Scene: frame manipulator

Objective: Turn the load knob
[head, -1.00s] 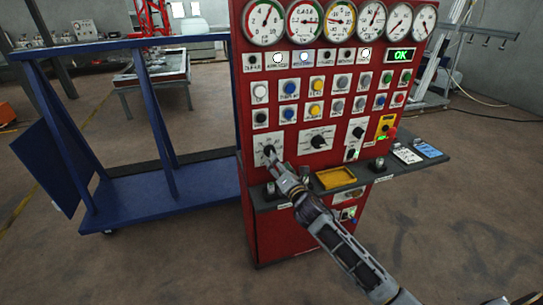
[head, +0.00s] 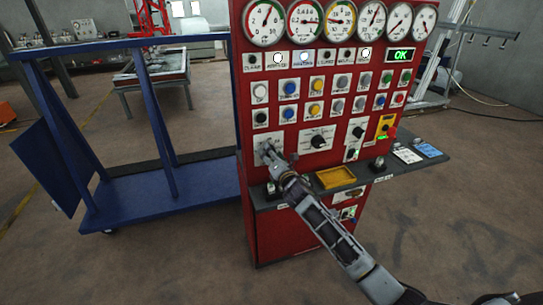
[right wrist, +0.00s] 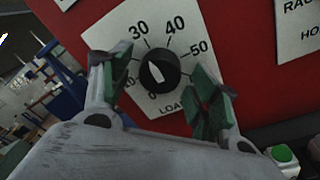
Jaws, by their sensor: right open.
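The load knob (right wrist: 162,68) is a round black dial with a white mark, on a white scale plate (right wrist: 142,22) marked 30, 40 and 50; some lower numbers are partly covered. My right gripper (right wrist: 158,84) is open, its green-padded fingers on either side of the knob, with gaps visible between pads and knob. In the head view my right gripper (head: 268,154) is at the lower left of the red panel, over the load plate (head: 262,138), and hides most of the knob. My left gripper is not in view.
The red panel (head: 290,215) carries gauges, several buttons and a larger selector knob (head: 318,140) right of the load plate. A dark shelf (head: 420,168) with a yellow tray (head: 336,177) juts out below. A green button (right wrist: 282,154) shows at lower right. A blue frame cart (head: 160,185) stands left.

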